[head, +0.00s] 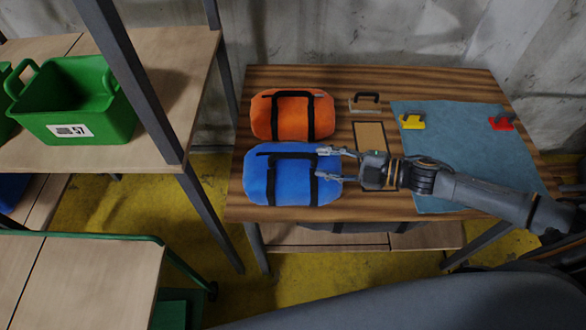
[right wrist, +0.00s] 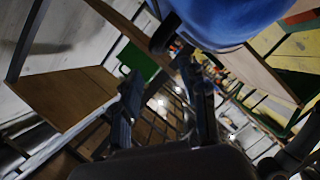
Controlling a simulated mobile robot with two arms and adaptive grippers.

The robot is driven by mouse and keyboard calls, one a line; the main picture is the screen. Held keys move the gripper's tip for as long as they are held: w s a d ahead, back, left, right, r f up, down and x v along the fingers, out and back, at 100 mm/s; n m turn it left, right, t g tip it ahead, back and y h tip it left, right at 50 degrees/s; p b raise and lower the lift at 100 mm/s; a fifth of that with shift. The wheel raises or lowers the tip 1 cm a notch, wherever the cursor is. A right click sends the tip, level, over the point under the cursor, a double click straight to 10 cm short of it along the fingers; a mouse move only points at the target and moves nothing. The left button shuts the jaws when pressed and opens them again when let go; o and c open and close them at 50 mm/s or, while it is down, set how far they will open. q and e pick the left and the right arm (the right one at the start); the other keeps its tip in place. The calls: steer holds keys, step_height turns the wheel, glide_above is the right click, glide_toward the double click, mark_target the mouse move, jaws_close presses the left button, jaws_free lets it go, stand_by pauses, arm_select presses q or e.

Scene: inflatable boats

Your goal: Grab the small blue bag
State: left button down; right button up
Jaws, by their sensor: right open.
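The small blue bag (head: 262,180) with black straps lies at the front left of the striped wooden table in the head view. Its blue underside (right wrist: 225,18) fills the top of the right wrist view, with a black strap end hanging beside it. My right gripper (head: 325,164) reaches in from the right with its fingers apart at the bag's right end. It is open and holds nothing; whether the fingers touch the bag I cannot tell. In the right wrist view the fingers (right wrist: 165,100) show spread below the bag. My left gripper is in neither view.
An orange bag (head: 291,115) lies just behind the blue one. A blue-grey mat (head: 465,150) with yellow and red clips covers the table's right part. A shelf with a green bin (head: 100,85) and its metal post stand left. A green-rimmed cart (head: 80,237) is at lower left.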

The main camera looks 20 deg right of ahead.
mark_target(300, 155)
steer(key=shift+x, duration=0.85)
steer(key=shift+w+a, duration=0.25)
steer(key=shift+w+a+p, duration=0.3)
steer(key=shift+a+p, duration=0.05)
steer(key=shift+p, duration=0.15)
steer(key=p+x, duration=0.1)
steer(key=x, duration=0.2)
steer(key=shift+w+f+p, duration=0.1)
steer(key=shift+w+p, duration=0.2)
steer(key=shift+w, duration=0.05)
steer(key=shift+w+a+f, duration=0.25)
steer(key=shift+a, duration=0.2)
steer(key=shift+s+d, duration=0.1)
steer(key=c, duration=0.7)
jaws_close()
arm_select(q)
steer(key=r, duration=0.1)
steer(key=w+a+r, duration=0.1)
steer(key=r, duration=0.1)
arm_select(e)
steer(key=shift+r, duration=0.2)
